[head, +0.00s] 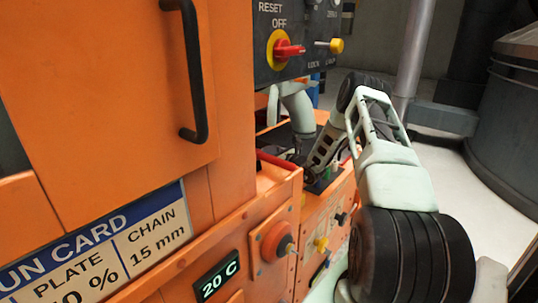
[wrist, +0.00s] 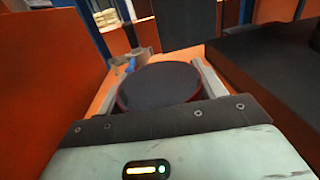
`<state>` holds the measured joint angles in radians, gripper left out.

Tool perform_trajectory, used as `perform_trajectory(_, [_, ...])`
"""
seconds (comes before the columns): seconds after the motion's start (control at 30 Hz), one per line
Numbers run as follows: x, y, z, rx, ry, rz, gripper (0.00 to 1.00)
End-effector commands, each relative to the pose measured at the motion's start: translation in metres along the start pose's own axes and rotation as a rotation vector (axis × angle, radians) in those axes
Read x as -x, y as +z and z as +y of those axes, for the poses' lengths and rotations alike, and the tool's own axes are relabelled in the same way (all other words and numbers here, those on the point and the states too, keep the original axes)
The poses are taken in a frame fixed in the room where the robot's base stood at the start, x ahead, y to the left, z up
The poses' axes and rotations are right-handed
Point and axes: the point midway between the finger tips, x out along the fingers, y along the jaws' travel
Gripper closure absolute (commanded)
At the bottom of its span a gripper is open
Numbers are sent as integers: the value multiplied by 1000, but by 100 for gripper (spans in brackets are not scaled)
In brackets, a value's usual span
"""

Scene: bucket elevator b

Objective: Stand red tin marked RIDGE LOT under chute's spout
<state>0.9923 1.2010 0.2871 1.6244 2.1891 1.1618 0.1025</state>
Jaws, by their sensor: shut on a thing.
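In the wrist view my gripper (wrist: 158,82) is shut on a round tin (wrist: 158,88), with one pale finger on each side. The tin shows a dark round top and a thin red rim; no marking can be read from here. In the head view a pale grey-green spout (head: 298,108) hangs below the dark switch panel. My arm reaches in beside it from the right, and its end sits low near the spout. The tin cannot be made out in the head view, so its exact place relative to the spout is unclear.
Orange walls stand left of the tin in the wrist view, and a dark block (wrist: 275,75) stands close on the right. The orange cabinet (head: 120,90) with a black handle (head: 195,75) fills the head view's left. A switch panel (head: 290,45) overhangs the recess.

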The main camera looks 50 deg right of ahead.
Motion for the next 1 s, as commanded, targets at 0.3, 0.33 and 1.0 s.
perform_trajectory(0.3, [0, -1, 0, 1, -1, 0, 15])
perform_trajectory(0.33, [0, -1, 0, 1, -1, 0, 9])
perform_trajectory(1.0, [53, 3, -1, -1, -3, 1, 9])
